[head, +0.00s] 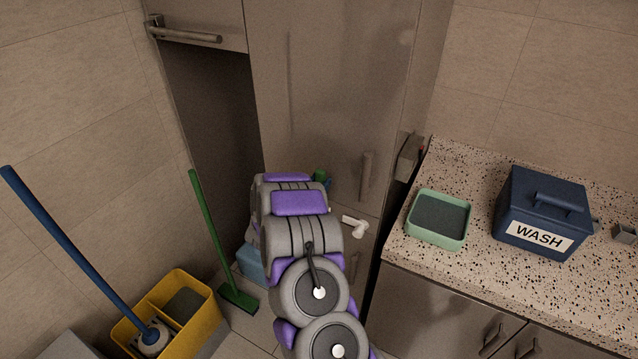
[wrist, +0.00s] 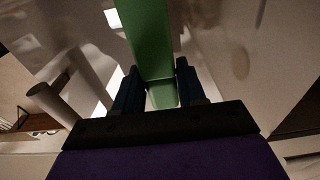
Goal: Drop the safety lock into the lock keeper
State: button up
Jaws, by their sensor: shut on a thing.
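My gripper (wrist: 159,88) is shut on a green bar-like thing (wrist: 150,35), likely the safety lock. In the wrist view the green thing stands between the two dark fingers and runs out of the top of the picture. In the head view my arm hides most of the gripper, and only a small green and blue bit (head: 320,180) shows past it, in front of the steel doors. No label marks the lock keeper; an open pale green tray (head: 412,232) with a dark inside stands on the counter, right of my gripper and apart from it.
A blue lidded WASH box (head: 545,207) stands on the speckled counter (head: 470,262), right of the tray. Steel cabinet doors (head: 325,100) rise ahead. A yellow mop bucket (head: 196,290), blue-handled mop (head: 75,250) and green broom (head: 214,235) stand at left. A white handle-like fitting (head: 356,226) sits beside my arm.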

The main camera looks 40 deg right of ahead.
jog(key=shift+a+f, duration=0.1)
jog(key=shift+f, duration=0.05)
jog(key=shift+f, duration=0.35)
jog(key=shift+f+b, duration=0.55)
jog(key=shift+f, duration=0.8)
jog(key=shift+f, duration=0.7)
jog(key=shift+f+b, duration=0.4)
jog(key=shift+f, duration=0.35)
jog(key=o, duration=1.3)
